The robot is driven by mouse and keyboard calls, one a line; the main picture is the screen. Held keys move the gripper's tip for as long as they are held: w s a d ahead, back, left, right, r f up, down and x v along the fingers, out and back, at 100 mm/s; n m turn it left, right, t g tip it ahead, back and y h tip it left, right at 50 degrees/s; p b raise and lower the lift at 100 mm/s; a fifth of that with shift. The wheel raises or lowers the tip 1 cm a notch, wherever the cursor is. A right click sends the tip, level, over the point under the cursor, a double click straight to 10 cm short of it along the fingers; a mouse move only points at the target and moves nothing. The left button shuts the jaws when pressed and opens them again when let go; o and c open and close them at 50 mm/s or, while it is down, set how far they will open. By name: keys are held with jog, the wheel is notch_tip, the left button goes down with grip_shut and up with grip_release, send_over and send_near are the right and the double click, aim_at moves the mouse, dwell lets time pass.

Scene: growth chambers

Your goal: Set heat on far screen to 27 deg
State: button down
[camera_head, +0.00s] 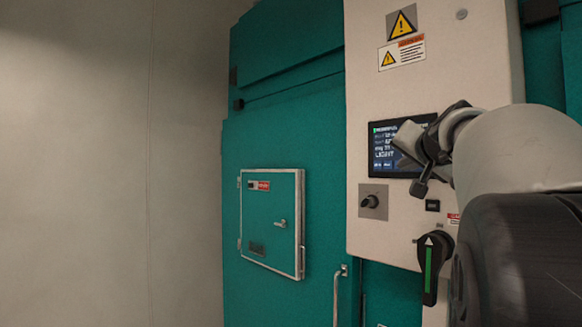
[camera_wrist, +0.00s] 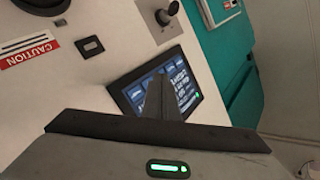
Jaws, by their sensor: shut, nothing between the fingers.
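A dark touch screen (camera_head: 384,148) with lines of light text is set in the pale control panel of the teal chamber. In the head view my arm and my gripper (camera_head: 414,150) cover its right part. In the wrist view the screen (camera_wrist: 128,92) appears tilted, with blue buttons and a text list. My gripper (camera_wrist: 158,82) is shut and empty, its fingers in front of the middle of the screen. I cannot tell whether the fingertips touch it. The heat value is too small to read or is hidden.
Below the screen are a small black knob (camera_head: 370,202) and a large black rotary handle with a green stripe (camera_head: 430,268). A small teal hatch (camera_head: 271,222) is at the left on the chamber door, with a door handle (camera_head: 337,293) lower down. Warning labels (camera_head: 402,24) are above the screen.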

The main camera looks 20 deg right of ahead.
jog(key=a, duration=0.1)
jog(key=s+a, duration=0.1)
jog(key=a, duration=0.1)
jog(key=s+a+b, duration=0.1)
jog(key=shift+a, duration=0.35)
jog(key=shift+a+r, duration=0.1)
dwell(2.2)
